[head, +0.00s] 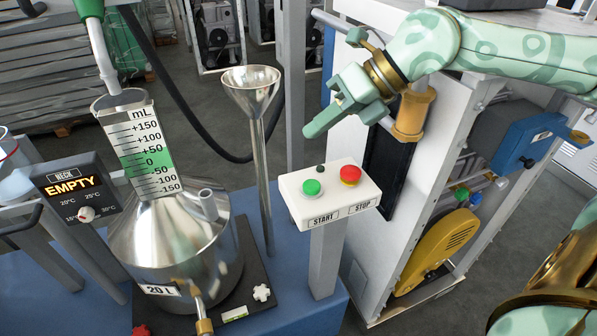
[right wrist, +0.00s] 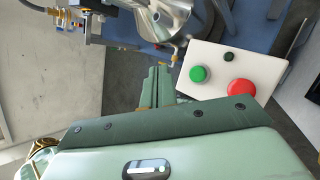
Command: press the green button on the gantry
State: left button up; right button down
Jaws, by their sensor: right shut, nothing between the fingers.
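The green button (head: 312,187) is on the left of a white control box (head: 331,196), above the label START. A red button (head: 350,174) is on its right, above STOP, and a small dark knob sits behind them. The box stands on a grey post. My right gripper (head: 311,128) is shut and empty, above and behind the box, apart from the button. In the right wrist view, its closed fingers (right wrist: 158,72) lie left of the green button (right wrist: 199,73), with the red button (right wrist: 241,92) farther right. My left gripper is not in view.
A steel funnel (head: 250,82) on a pole stands just left of the box. A steel 20 L vessel (head: 175,245) with a scaled neck is farther left, beside a display (head: 75,187) reading EMPTY. A white cabinet (head: 378,235) stands behind and right of the box.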

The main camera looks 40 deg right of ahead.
send_over(318, 185)
notch_tip(318, 185, down, 7)
jog(key=shift+f+b, duration=0.1)
jog(key=shift+b, duration=0.25)
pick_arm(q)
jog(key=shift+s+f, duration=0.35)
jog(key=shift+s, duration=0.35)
pick_arm(e)
jog(key=shift+f, duration=0.75)
jog(key=shift+f, duration=0.1)
dwell(1.0)
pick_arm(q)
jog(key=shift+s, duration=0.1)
pick_arm(e)
jog(key=shift+f, duration=0.3)
pick_arm(q)
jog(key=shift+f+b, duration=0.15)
jog(key=shift+b, duration=0.2)
pick_arm(e)
jog(key=shift+f, duration=0.45)
dwell(0.3)
jog(key=shift+r, duration=0.9)
